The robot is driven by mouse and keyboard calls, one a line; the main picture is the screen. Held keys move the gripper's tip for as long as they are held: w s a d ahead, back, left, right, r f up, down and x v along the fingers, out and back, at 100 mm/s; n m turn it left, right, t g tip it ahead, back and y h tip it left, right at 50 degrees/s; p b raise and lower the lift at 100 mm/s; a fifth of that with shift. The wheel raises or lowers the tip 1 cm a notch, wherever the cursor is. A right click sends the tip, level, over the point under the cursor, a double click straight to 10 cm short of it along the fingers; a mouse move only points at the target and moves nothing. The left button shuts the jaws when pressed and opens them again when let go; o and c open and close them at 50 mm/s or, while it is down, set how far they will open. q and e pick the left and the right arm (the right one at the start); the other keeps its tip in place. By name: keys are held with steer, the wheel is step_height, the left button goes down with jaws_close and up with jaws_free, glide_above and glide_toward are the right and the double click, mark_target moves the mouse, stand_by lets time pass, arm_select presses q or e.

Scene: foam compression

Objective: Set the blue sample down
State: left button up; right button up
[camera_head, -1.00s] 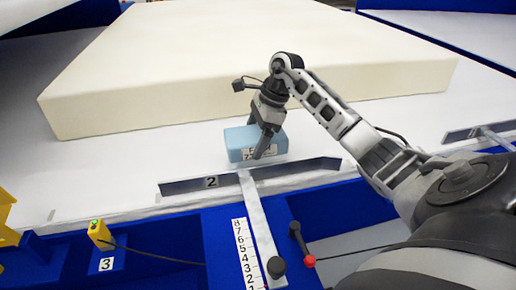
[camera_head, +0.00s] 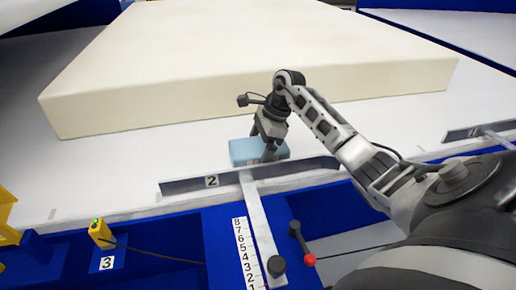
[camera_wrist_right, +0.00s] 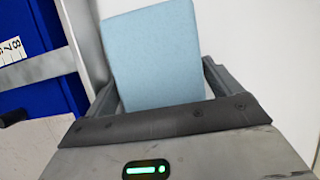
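The blue sample (camera_head: 243,151) is a light blue block at the near edge of the white table, just behind the metal bar marked 2 (camera_head: 190,187). The bar hides its lower front, so I cannot tell whether its underside touches the table. My right gripper (camera_head: 262,150) points down over the sample with a finger on each side. In the right wrist view the sample (camera_wrist_right: 153,55) fills the space between the fingers (camera_wrist_right: 162,92), with no clear gap at either side. My left gripper is not in view.
A large cream foam slab (camera_head: 250,65) lies behind the sample. A numbered scale (camera_head: 243,252), a red-tipped lever (camera_head: 303,245) and a yellow device (camera_head: 100,233) are in front, by the blue frame. White table surface is free left of the sample.

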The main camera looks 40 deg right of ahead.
steer(key=v, duration=1.2)
steer(key=shift+s, duration=0.1)
